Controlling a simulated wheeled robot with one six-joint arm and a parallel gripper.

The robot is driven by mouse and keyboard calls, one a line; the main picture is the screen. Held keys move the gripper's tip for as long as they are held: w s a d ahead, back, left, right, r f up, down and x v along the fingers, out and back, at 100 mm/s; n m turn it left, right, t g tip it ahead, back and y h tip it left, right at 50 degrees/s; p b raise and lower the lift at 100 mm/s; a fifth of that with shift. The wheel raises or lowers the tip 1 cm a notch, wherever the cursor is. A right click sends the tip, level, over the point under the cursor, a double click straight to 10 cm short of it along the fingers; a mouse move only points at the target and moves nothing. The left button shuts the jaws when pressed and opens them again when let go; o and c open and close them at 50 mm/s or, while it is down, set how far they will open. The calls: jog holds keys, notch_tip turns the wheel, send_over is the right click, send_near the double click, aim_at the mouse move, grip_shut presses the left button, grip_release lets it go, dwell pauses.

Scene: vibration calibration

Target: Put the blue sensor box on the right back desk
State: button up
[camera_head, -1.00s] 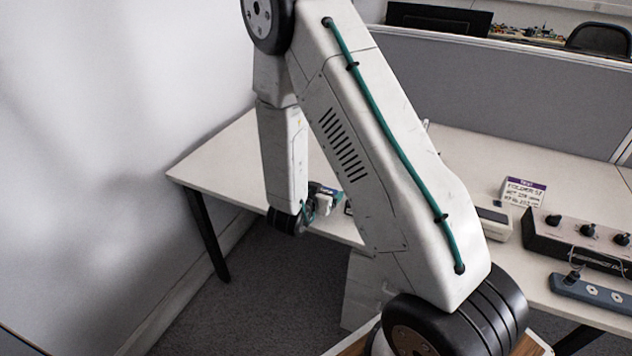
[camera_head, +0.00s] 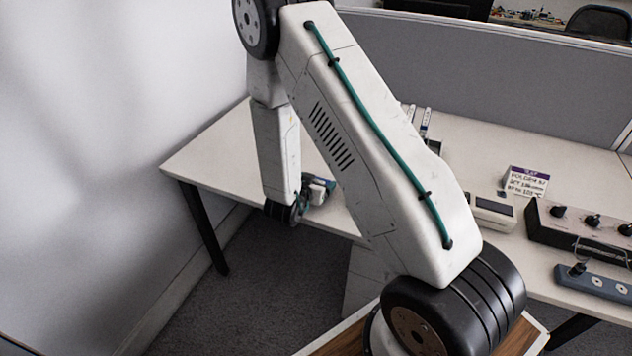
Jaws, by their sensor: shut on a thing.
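My gripper (camera_head: 315,194) is at the end of the hanging forearm, at the front edge of the white desk (camera_head: 222,146). It is shut on a small dark-blue piece, which I take to be the blue sensor box (camera_head: 327,184). Only a little of the box shows, and the fingers and wrist hide most of it. I cannot tell whether it touches the desk. My upper arm crosses the middle of the view and hides part of the desk behind it.
On the desk's right side are a white-grey device (camera_head: 493,212), a label card (camera_head: 526,182), a black knob box (camera_head: 581,224) and a grey-blue strip (camera_head: 594,283). A grey partition (camera_head: 480,75) stands behind. The desk's left part is clear. A white wall (camera_head: 100,120) is at left.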

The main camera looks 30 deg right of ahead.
jog(key=shift+f, duration=0.1)
jog(key=o, duration=0.9)
jog(key=shift+o, duration=0.2)
